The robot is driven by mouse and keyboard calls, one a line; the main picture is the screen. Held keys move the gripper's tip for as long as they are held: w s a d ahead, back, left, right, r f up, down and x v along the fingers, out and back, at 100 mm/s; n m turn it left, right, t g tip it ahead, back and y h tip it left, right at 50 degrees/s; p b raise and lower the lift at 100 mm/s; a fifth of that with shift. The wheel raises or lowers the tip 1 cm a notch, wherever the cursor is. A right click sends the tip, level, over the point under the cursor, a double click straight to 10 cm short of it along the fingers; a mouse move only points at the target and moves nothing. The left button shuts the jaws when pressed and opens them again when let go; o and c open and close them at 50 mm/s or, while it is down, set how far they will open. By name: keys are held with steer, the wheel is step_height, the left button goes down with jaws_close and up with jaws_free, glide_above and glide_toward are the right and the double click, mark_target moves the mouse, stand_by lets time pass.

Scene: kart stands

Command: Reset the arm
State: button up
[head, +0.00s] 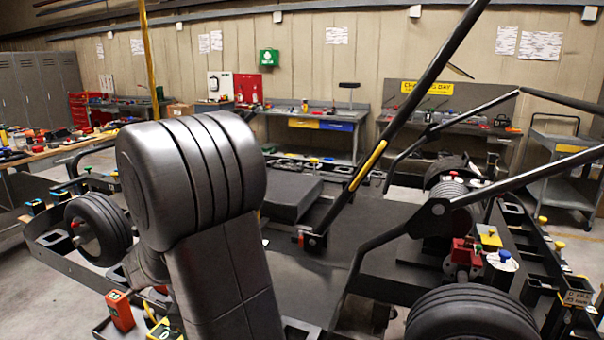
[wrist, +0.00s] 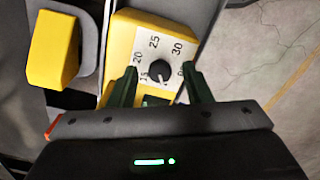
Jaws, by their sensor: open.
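My arm (head: 210,200) rises large in the head view and bends at a rounded grey joint; my gripper is hidden there. In the wrist view my gripper (wrist: 160,80) is open, with its two dark green fingers apart and nothing held between them. Past the fingers is a yellow box with a white dial plate (wrist: 150,48) marked 15, 20, 25 and 30. A round black knob (wrist: 159,70) sits on the plate and shows between the fingertips. I cannot tell whether the fingers touch the box.
A yellow block (wrist: 52,48) lies left of the dial box. The kart's wheels (head: 98,228) and black bars (head: 405,110) surround my arm in the head view. An orange box (head: 120,311) stands low beside it. Workbenches (head: 325,118) line the back wall. Bare floor (wrist: 275,45) lies at the right.

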steer(key=shift+r, duration=0.15)
steer(key=shift+r, duration=0.25)
step_height(320, 180, up, 13)
step_height(320, 180, down, 14)
steer(key=shift+w+r+m, duration=0.1)
steer(key=shift+m, duration=0.3)
steer(key=m, duration=0.4)
steer(key=shift+m, duration=0.4)
steer(key=m, duration=0.6)
step_height(320, 180, up, 11)
steer(key=shift+r, duration=0.15)
